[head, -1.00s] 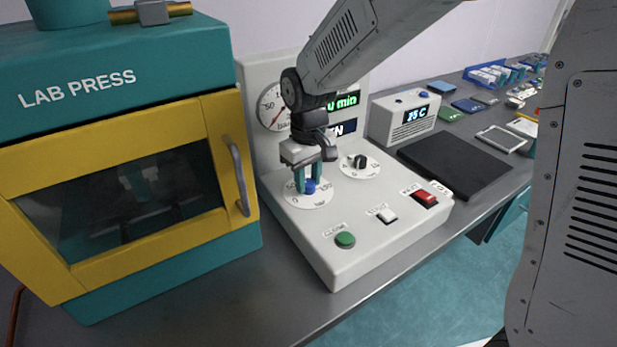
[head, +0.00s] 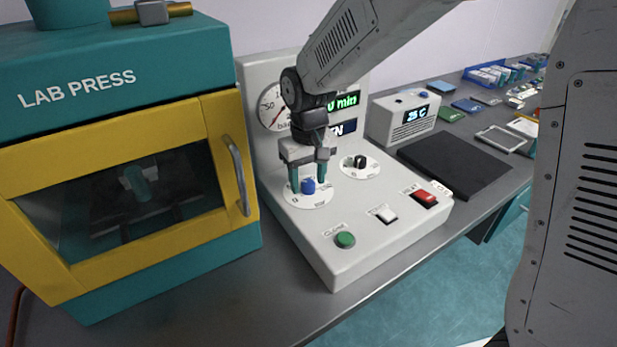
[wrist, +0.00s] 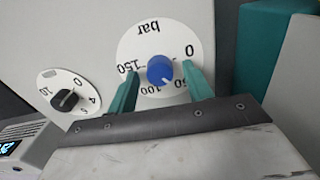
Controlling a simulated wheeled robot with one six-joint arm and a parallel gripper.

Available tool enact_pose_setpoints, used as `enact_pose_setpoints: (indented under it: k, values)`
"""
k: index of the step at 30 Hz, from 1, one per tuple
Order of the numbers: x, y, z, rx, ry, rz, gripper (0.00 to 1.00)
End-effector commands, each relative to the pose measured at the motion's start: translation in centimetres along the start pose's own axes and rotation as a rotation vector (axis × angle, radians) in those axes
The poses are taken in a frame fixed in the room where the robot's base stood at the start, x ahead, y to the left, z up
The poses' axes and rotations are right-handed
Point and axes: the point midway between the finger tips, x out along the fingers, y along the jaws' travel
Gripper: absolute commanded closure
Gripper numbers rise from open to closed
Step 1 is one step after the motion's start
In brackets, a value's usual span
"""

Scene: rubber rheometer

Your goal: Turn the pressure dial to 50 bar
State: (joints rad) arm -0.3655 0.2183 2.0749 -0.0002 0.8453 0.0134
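The pressure dial is a blue knob (wrist: 160,70) on a round white scale (wrist: 150,42) marked bar, 0, 50, 100 and 150. A pale mark on the knob points toward the lower right in the wrist view, roughly between 50 and 100; the exact value is hard to read. In the head view the knob (head: 308,186) sits on the sloping console (head: 345,215). My gripper (wrist: 163,88) is open, its two teal fingers on either side of the knob with gaps. The pressure gauge (head: 270,108) is partly hidden by my arm; its red needle points lower left.
A second dial with a black knob (head: 360,161) is close to the right. Green (head: 345,240), white (head: 387,214) and red (head: 425,198) buttons are on the console front. The yellow-and-teal lab press (head: 120,190) stands close on the left.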

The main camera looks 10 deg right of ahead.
Motion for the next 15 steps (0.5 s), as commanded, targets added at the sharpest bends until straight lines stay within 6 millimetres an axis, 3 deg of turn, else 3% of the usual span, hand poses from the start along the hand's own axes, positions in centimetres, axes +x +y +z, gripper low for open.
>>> enact_pose_setpoints:
  k: [9, 15]
  values:
    - [-0.2, 0.0, 0.1, 0.000, -0.002, 0.000, 0.49]
    - [-2.9, 0.0, 0.0, 0.000, 0.002, 0.000, 0.49]
